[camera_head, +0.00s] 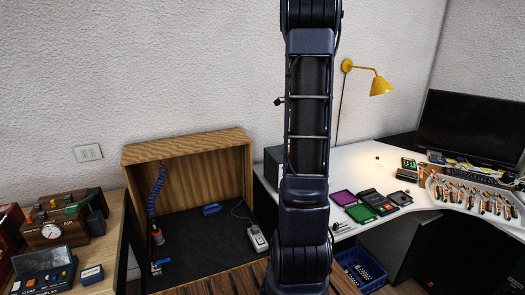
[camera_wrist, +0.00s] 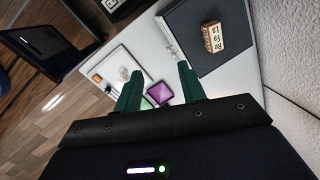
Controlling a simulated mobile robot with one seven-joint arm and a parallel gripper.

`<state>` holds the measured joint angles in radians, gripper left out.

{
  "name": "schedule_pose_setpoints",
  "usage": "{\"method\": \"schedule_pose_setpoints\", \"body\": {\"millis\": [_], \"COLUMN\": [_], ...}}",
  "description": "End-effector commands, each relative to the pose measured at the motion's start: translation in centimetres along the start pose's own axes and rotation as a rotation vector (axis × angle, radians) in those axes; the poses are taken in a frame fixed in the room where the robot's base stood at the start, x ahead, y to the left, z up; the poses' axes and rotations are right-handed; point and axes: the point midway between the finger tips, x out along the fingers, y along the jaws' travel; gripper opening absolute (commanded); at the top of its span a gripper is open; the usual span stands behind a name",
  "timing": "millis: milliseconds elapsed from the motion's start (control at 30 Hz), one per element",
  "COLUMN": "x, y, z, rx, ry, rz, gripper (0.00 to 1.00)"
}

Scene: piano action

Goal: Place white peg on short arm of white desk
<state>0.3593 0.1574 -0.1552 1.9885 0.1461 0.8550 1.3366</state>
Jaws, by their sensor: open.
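The white desk (camera_head: 345,160) stands at the right in the head view, with one part running along the back wall and another toward the right. Its white top also shows in the wrist view (camera_wrist: 150,48). The gripper is out of sight in the head view, where my arm covers the middle. I cannot make out a white peg for sure in either view.
A monitor (camera_head: 474,128) stands behind a tool rack (camera_head: 474,197). A tan block (camera_wrist: 213,37) sits on a dark box (camera_wrist: 232,54). An open wooden box (camera_head: 187,143) stands left.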

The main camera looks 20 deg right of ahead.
Motion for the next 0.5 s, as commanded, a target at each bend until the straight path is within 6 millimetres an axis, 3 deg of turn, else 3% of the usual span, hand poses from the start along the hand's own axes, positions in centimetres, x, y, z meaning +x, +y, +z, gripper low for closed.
{"method": "schedule_pose_setpoints", "body": {"millis": [33,200,500], "x": [-1.4,-5.0,-9.8], "y": [1.2,5.2,13.4], "z": [1.4,5.4,10.8], "rx": [-0.073,-0.329,-0.779], "ry": [-0.005,-0.012,-0.004], "rz": [-0.012,-0.043,-0.097], "gripper": [0.4,0.4,0.4]}}
